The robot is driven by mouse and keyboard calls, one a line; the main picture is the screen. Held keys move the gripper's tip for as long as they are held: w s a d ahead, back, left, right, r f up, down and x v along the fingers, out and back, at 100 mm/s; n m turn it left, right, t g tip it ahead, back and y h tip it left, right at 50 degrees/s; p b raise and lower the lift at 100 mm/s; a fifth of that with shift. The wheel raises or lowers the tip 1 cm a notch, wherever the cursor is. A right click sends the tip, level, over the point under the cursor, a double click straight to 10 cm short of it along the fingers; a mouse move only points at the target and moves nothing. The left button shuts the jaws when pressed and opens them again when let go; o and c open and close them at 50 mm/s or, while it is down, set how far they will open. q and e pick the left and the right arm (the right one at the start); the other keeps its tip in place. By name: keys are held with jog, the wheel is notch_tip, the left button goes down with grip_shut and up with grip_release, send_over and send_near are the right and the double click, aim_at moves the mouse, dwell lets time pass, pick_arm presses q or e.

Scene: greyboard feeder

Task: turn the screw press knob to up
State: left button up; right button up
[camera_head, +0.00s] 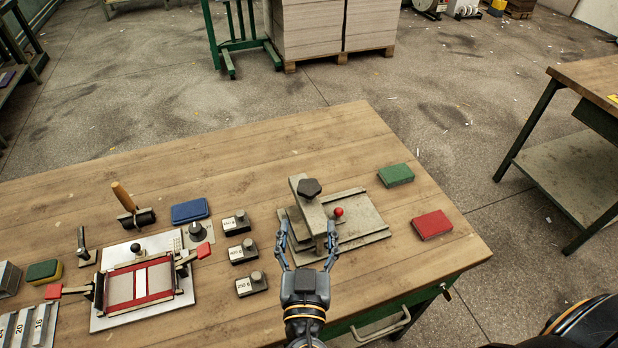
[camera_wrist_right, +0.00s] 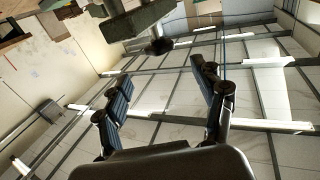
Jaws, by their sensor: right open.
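The screw press (camera_head: 312,222) stands on the right part of the wooden table, a grey metal frame on a flat base. Its dark lobed knob (camera_head: 309,188) sits on top of the frame. A small red ball (camera_head: 338,212) shows at its right side. My right gripper (camera_head: 306,236) is open in front of the press, its fingers apart on either side of the frame's near part; I cannot tell whether they touch it. In the right wrist view the open fingers (camera_wrist_right: 164,88) are empty, with a grey block and a dark knob-like part above them. My left gripper is not in view.
Three labelled weights (camera_head: 243,252) stand left of the press. A green block (camera_head: 396,174) and a red block (camera_head: 432,224) lie to its right. A blue block (camera_head: 190,210) and a red-framed fixture (camera_head: 140,284) are further left. The table's right edge is near.

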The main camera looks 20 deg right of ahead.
aim_at(309, 197)
jog(key=x, duration=0.2)
jog(key=p+x, duration=0.1)
jog(key=x, duration=0.1)
jog(key=p+x, duration=0.1)
jog(key=shift+w+d+r, duration=0.15)
jog(key=shift+w+r, duration=0.2)
jog(key=shift+w, duration=0.05)
jog(key=p+x, duration=0.1)
jog(key=x, duration=0.3)
jog(key=shift+f+p, duration=0.2)
jog(key=shift+p, duration=0.2)
jog(key=shift+w+d+f, duration=0.1)
jog(key=shift+w+d, duration=0.1)
jog(key=shift+w, duration=0.4)
jog(key=shift+c, duration=0.8)
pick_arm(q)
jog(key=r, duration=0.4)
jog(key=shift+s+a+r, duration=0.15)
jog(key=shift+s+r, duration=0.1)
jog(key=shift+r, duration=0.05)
pick_arm(e)
jog(key=c, duration=1)
